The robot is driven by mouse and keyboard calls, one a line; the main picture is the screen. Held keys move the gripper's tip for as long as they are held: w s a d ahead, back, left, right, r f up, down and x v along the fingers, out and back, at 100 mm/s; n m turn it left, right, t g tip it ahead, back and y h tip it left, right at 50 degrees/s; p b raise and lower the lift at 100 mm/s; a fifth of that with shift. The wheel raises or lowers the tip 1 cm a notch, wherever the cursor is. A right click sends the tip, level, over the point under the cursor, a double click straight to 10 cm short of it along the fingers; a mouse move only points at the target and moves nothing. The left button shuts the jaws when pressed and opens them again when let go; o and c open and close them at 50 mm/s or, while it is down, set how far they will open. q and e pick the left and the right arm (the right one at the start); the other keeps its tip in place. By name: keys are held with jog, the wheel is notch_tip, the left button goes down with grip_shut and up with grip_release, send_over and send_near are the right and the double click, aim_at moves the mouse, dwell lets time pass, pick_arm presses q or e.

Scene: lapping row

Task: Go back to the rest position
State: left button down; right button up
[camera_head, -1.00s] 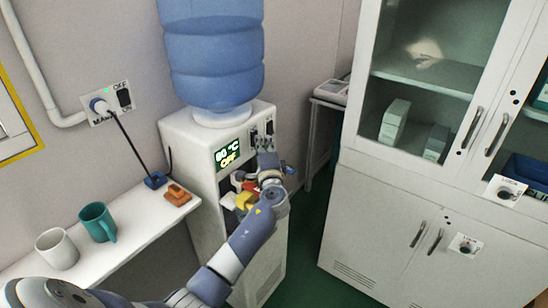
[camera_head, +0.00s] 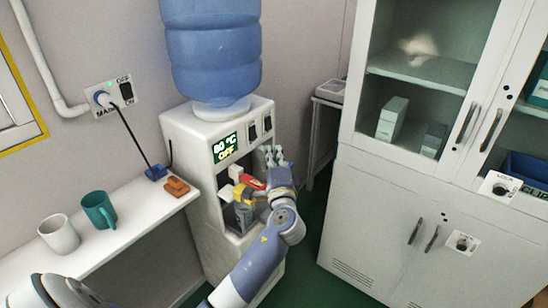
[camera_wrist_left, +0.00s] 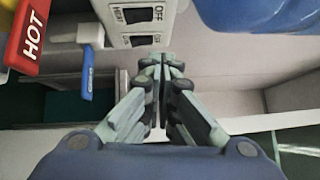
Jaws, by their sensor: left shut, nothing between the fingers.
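My left gripper (camera_head: 273,157) is shut and empty. It stands upright in front of the white water dispenser (camera_head: 203,195), to the right of its red hot tap lever (camera_head: 253,182) and below its switches (camera_head: 259,127). In the left wrist view, the closed fingertips (camera_wrist_left: 163,62) are below the switch panel (camera_wrist_left: 136,18), and a gap seems to separate them. The red HOT lever (camera_wrist_left: 28,38) and the blue lever (camera_wrist_left: 88,72) are left of the fingers there. The dispenser's display (camera_head: 225,147) reads 80 °C OFF. My right gripper is not in view.
A white shelf (camera_head: 130,235) at the left holds a white mug (camera_head: 59,235) and a teal mug (camera_head: 99,210). A wall switch with a plug (camera_head: 109,97) is above. A white cabinet (camera_head: 375,225) stands at the right. Green floor (camera_head: 305,245) shows between dispenser and cabinet.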

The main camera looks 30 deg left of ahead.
pick_arm(q)
jog(key=shift+s+d, duration=0.25)
jog(key=shift+s, duration=0.05)
dwell(0.4)
